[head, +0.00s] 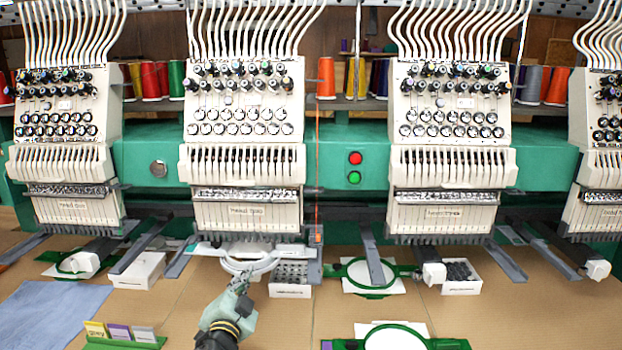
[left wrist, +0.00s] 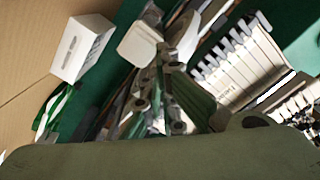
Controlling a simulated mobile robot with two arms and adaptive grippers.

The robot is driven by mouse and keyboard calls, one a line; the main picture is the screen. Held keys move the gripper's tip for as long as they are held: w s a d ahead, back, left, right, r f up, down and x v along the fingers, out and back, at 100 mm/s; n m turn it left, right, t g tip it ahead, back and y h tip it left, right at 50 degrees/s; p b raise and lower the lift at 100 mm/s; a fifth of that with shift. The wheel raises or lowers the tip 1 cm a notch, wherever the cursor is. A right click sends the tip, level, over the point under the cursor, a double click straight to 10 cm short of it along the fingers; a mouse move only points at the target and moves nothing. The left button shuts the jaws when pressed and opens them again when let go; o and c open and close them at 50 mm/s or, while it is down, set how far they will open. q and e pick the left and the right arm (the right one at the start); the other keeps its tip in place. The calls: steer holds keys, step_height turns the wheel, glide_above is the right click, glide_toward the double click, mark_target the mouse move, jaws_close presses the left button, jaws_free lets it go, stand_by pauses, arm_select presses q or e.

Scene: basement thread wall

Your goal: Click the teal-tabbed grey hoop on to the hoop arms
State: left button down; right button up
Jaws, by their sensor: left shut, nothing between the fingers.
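A pale grey ring-shaped hoop (head: 248,265) sits below the second machine head, over a white sheet. I cannot make out a teal tab on it. My left gripper (head: 243,281) comes up from below, with its fingers shut and empty at the near edge of the hoop. I cannot tell whether they touch it. In the left wrist view the shut fingers (left wrist: 167,95) fill the middle. Dark grey bars stand out under the head, one at the left (head: 180,262) and one at the right (head: 315,262). Whether the hoop is seated on them is hidden. My right gripper is not in view.
A white box of dark small parts (head: 290,288) stands just right of my gripper. A green hoop (head: 371,293) lies under the third head; another (head: 435,344) lies in front. A green card holder (head: 122,343) and blue cloth (head: 50,312) lie left. The brown tabletop between is clear.

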arm_select(q)
steer(key=s+p, duration=0.2)
steer(key=s, duration=0.4)
steer(key=shift+s, duration=0.2)
stand_by(0.4)
steer(key=shift+f, duration=0.1)
